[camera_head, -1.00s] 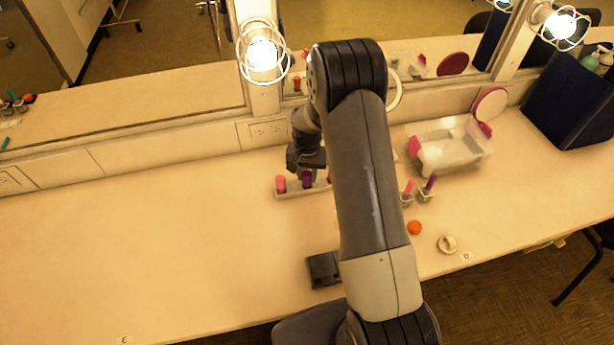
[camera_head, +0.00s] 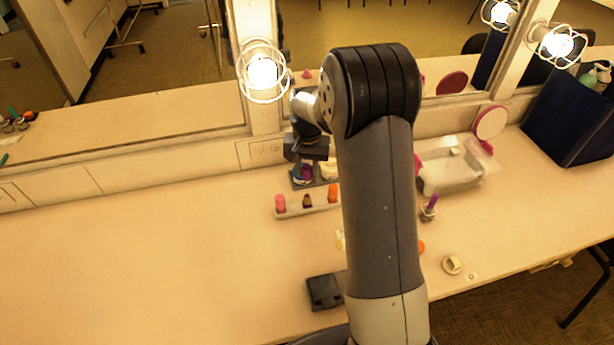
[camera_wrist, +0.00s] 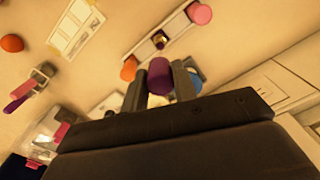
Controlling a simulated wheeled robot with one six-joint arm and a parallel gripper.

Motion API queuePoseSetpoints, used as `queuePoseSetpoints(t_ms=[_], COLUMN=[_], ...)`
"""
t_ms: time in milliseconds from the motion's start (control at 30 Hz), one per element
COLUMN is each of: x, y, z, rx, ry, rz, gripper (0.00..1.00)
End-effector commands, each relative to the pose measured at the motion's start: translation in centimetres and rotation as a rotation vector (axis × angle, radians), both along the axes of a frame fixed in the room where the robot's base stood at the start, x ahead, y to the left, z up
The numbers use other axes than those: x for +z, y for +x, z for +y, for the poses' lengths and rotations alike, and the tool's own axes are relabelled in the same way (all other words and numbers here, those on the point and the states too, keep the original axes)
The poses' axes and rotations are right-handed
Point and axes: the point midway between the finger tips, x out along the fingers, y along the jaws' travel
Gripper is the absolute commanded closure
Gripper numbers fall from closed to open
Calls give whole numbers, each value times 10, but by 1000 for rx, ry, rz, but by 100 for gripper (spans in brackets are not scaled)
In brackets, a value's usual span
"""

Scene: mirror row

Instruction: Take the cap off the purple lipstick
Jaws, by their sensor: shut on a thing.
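My gripper (camera_head: 303,178) is raised behind the pale rack, shut on a purple cap (camera_head: 307,171). In the wrist view the purple cap (camera_wrist: 160,78) sits between the two fingers of my gripper (camera_wrist: 160,72). The rack (camera_head: 320,208) stands on the counter; the wrist view also shows the rack (camera_wrist: 178,27). Its middle place holds the uncapped lipstick (camera_head: 307,201), dark with a gold part (camera_wrist: 160,40), apart from the cap. A pink-capped lipstick (camera_head: 280,203) stands left of it and an orange-capped one (camera_head: 333,193) right of it.
The mirror wall and a lit bulb (camera_head: 262,72) are close behind my gripper. A clear tray (camera_head: 448,178), a purple item in a small holder (camera_head: 432,202) and a navy bag (camera_head: 570,108) are to the right. A dark box (camera_head: 323,291) lies in front. The left counter is clear.

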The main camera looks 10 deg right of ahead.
Motion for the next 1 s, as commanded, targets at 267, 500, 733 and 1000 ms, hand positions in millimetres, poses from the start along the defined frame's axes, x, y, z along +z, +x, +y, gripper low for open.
queuePoseSetpoints(t_ms=[267,500,733,1000], x=[10,17,24,32], y=[0,0,0,0], z=[0,0,0,0], rx=[0,0,0,0], ry=[0,0,0,0], rz=[0,0,0,-1], gripper=[94,94,94,94])
